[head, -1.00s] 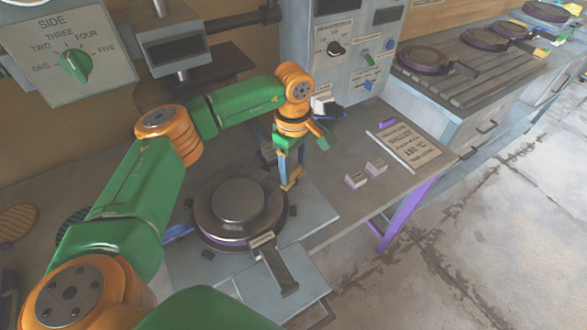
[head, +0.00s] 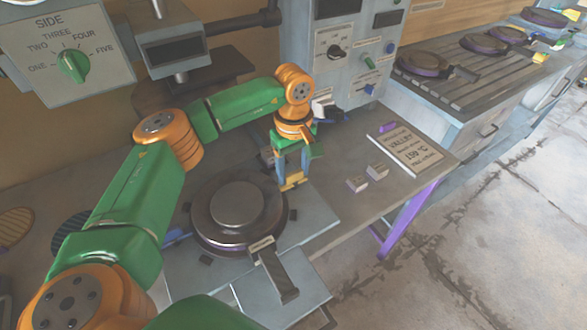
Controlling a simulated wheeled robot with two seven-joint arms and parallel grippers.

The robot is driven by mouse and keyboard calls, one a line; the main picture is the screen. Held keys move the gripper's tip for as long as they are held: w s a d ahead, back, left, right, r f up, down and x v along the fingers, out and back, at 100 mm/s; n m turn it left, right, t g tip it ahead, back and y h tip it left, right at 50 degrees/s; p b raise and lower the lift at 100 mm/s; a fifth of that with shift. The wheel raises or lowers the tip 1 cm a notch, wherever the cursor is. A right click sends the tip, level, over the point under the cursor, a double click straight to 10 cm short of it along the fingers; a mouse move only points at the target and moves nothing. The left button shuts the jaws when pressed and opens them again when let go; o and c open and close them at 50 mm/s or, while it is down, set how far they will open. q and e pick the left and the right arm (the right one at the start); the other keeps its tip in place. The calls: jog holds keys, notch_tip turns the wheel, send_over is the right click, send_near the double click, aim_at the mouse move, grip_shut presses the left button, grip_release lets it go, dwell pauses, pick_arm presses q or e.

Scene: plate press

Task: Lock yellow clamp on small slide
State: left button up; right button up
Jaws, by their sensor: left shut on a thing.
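My left gripper (head: 291,178) points down at the far right side of the round dark mould (head: 225,228). It is shut on the yellow clamp (head: 293,183), a small yellow piece between its blue-grey fingers. The clamp is low over the grey slide plate (head: 318,222), beside the mould's rim. I cannot tell exactly how far the clamp is turned or seated. The mould has a raised round disc on top and a dark handle (head: 276,272) toward the front. My right gripper is not in view.
Small dark lugs surround the mould. Two small pale blocks (head: 367,178) and a sign plate (head: 404,149) lie on the bench to the right. A grey control cabinet (head: 347,60) stands behind. A selector panel (head: 68,55) is at upper left. Open floor is at right.

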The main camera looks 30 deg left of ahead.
pick_arm(q)
jog(key=o, duration=1.4)
